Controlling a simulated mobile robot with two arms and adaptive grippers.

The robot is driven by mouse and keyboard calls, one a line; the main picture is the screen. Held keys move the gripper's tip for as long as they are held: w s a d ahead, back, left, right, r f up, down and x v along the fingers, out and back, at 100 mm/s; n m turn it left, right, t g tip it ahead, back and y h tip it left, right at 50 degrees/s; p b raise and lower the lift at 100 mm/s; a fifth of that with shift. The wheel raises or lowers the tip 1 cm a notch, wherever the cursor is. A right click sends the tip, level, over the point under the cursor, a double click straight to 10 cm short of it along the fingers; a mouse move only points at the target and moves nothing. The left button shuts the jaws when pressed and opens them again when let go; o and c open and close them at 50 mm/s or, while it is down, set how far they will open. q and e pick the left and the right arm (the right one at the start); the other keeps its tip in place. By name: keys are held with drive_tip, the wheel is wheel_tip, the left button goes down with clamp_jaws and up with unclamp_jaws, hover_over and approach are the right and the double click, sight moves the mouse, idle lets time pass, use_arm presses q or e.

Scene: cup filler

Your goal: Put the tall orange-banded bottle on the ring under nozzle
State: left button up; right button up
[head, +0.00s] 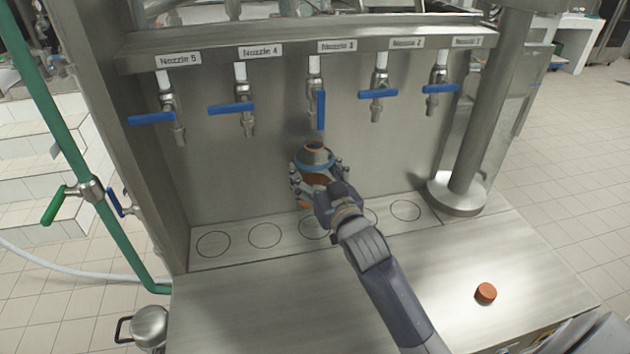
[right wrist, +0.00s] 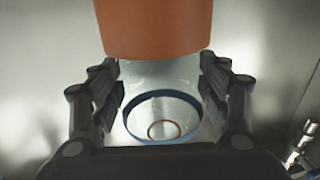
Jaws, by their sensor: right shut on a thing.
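The orange-banded bottle (head: 314,158) has an open orange-rimmed mouth and a blue band near the top. My right gripper (head: 317,178) is shut around its upper part and holds it roughly upright below the middle nozzle (head: 317,97). The gripper hides part of the bottle. In the right wrist view, the orange band (right wrist: 155,28) fills the top, and the fingers (right wrist: 160,95) flank a pale section beside it. The middle ring (head: 309,228) is partly covered by my arm. The bottle appears above it; the exact gap is unclear. My left gripper is not in view.
Several other blue-handled nozzles (head: 244,105) line the panel, with rings such as one at the left (head: 213,244) below them. An orange cap (head: 486,293) lies on the steel counter (head: 250,310). A thick steel post (head: 478,120) stands at the right. The left front counter is clear.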

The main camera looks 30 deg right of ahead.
wheel_tip(320, 180, down, 2)
drive_tip(key=shift+s+f+p, duration=0.1)
drive_tip(key=shift+f+p, duration=0.1)
drive_tip(key=shift+p, duration=0.15)
drive_tip(key=shift+f, duration=0.35)
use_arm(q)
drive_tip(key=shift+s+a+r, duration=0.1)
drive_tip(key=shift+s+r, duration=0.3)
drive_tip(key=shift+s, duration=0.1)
use_arm(e)
drive_tip(key=shift+f, duration=0.25)
drive_tip(key=o, duration=1)
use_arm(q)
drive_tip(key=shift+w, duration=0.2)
use_arm(e)
drive_tip(key=shift+o, duration=0.2)
